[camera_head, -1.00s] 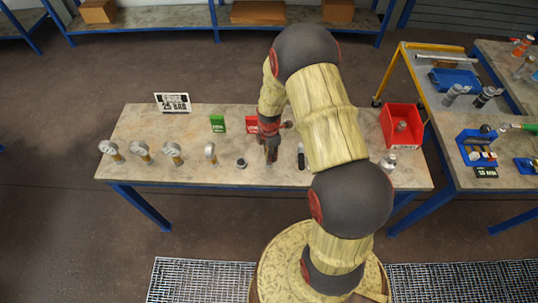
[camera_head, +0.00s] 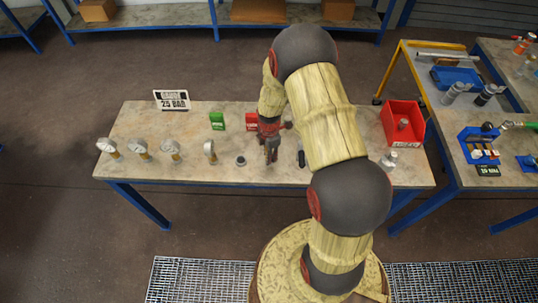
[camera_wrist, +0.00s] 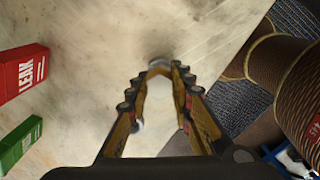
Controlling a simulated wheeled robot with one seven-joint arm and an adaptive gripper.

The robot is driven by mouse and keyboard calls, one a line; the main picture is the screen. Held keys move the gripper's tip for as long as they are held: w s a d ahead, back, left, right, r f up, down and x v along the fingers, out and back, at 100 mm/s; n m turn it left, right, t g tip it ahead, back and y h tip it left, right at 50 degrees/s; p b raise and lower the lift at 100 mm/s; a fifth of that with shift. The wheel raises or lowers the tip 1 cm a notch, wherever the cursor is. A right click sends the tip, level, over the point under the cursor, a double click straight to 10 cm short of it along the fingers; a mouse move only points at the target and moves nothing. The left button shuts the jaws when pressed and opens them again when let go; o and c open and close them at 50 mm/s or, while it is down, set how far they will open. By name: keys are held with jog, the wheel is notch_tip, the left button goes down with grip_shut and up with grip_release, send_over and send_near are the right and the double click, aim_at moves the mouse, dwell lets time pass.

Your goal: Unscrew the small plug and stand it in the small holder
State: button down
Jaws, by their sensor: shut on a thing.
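My gripper (camera_head: 271,158) points down over the front middle of the workbench. In the wrist view its two fingers (camera_wrist: 158,68) come together at the tips on a small grey piece (camera_wrist: 158,63), which I take to be the small plug; the fingers hide most of it. A small round grey fitting with a dark top (camera_head: 241,160) stands on the bench just left of my gripper. A pale part, probably that fitting, shows partly behind the left finger in the wrist view (camera_wrist: 137,126). I cannot clearly tell which item is the small holder.
Several gauges (camera_head: 140,149) stand left on the bench (camera_head: 130,170). A green box (camera_head: 217,121) and a red LEAK box (camera_head: 252,121) stand behind. A black item (camera_head: 301,159) and a metal fitting (camera_head: 388,161) are to the right, with a red bin (camera_head: 402,123) behind.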

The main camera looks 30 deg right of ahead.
jog(key=shift+f, duration=0.25)
jog(key=c, duration=1.5)
grip_release()
jog(key=shift+r, duration=0.1)
notch_tip(320, 180, up, 12)
